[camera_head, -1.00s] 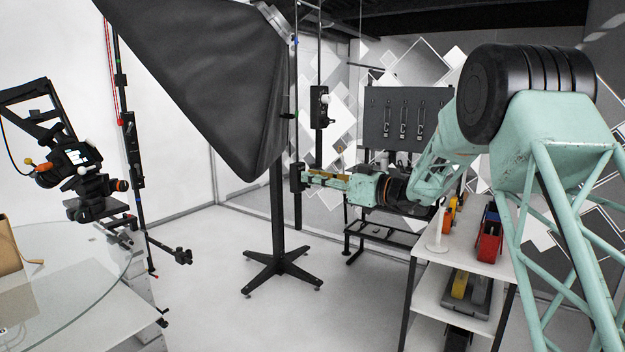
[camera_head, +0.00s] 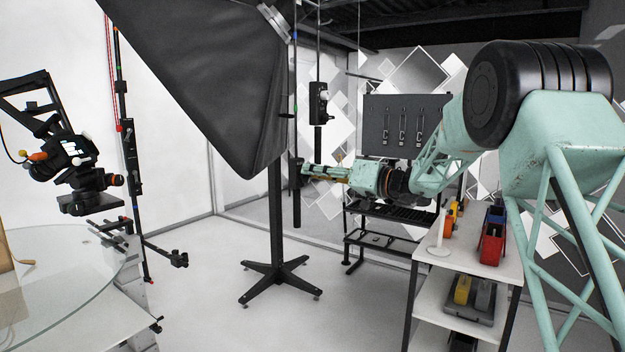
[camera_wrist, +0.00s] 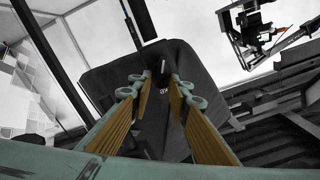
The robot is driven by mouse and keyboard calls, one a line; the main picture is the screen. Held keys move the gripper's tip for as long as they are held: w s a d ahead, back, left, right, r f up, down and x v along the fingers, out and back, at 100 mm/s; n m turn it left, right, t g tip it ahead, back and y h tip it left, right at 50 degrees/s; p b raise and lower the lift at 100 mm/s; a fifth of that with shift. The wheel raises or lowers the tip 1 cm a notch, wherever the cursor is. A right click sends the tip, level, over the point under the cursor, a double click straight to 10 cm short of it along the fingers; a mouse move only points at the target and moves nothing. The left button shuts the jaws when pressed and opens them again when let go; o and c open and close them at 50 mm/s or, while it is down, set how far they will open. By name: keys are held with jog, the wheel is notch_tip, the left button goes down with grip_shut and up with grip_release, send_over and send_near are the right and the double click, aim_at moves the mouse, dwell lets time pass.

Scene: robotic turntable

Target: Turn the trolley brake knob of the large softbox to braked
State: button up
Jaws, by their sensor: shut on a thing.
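The large softbox (camera_head: 215,75) hangs as a dark cloth box at the upper middle of the head view. Its black stand (camera_head: 276,215) rises from a star-shaped foot. A small black box (camera_head: 297,172) on a vertical bar sits beside the stand, at the tip of my gripper (camera_head: 307,170). In the wrist view a wide dark housing (camera_wrist: 105,85) with a small white marking fills the middle. My gripper (camera_wrist: 161,77) has both yellow-padded fingers closed about a small black knob (camera_wrist: 161,66) in front of it. The fingertips partly hide the knob, and its setting cannot be read.
A white shelf unit (camera_head: 465,262) with red and yellow items stands below my arm. A glass table (camera_head: 75,262) is at the left, with a camera rig (camera_head: 75,165) above it. Another small black box (camera_head: 318,103) hangs on a rod above my gripper. The floor around the stand's foot is clear.

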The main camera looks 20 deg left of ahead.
jog(key=shift+w+d+f+m+b, duration=0.2)
jog(key=shift+m+b, duration=0.3)
jog(key=shift+m, duration=1.55)
jog(key=shift+w+a+f+m+b, duration=0.15)
jog(key=shift+f+m+b, duration=0.3)
jog(key=shift+m, duration=1.55)
jog(key=shift+w+d+f+m+b, duration=0.15)
jog(key=shift+m+b, duration=0.4)
jog(key=shift+m, duration=1.5)
jog(key=o, duration=0.5)
jog(key=shift+d, duration=0.1)
jog(key=v, duration=1.1)
jog(key=shift+s+d, duration=0.2)
jog(key=shift+d, duration=0.15)
